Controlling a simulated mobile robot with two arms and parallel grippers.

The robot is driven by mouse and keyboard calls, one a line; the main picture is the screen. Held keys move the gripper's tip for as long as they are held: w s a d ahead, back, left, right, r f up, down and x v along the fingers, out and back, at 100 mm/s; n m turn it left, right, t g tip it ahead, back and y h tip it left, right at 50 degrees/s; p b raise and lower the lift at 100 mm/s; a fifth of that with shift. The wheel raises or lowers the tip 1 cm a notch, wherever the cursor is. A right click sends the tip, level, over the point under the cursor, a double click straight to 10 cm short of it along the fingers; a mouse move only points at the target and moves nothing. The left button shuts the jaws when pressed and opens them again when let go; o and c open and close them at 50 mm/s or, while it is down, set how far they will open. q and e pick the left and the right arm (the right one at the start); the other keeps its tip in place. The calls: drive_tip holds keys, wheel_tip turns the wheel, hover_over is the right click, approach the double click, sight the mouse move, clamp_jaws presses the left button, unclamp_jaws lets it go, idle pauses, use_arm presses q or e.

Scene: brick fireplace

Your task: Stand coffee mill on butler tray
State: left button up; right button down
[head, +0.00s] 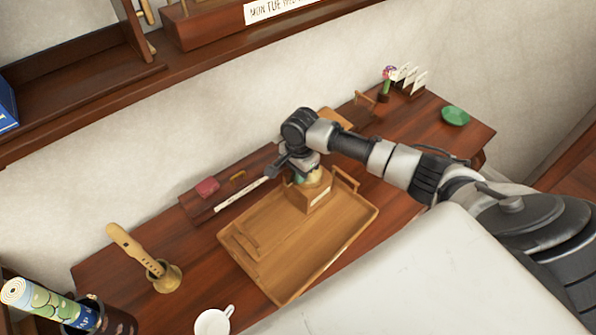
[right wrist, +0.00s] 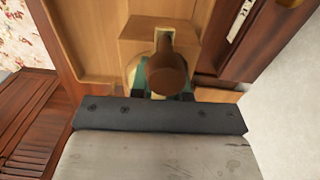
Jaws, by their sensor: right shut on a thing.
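The coffee mill (head: 308,194) has a light wooden box base and a rounded top with a greenish part. It is upright at the far end of the wooden butler tray (head: 290,245), between the tray's handles. I cannot tell whether its base touches the tray floor. My right gripper (head: 303,174) is shut on the mill's upper part from above and hides much of it. In the right wrist view, the mill's box (right wrist: 150,30) and brown knob (right wrist: 170,72) show in front of the gripper (right wrist: 163,95). My left gripper is not in view.
A green dish (head: 455,116) is far right. The tray's near part is bare.

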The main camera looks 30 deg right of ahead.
drive_tip(key=shift+r, duration=0.1)
drive_tip(key=c, duration=1.5)
unclamp_jaws()
drive_tip(key=shift+c, duration=0.2)
drive_tip(key=o, duration=0.4)
drive_tip(key=shift+o, duration=0.2)
wheel_tip(320, 180, up, 12)
drive_tip(key=b, duration=0.1)
drive_tip(key=shift+d+b, duration=0.25)
drive_tip(key=shift+b, duration=0.05)
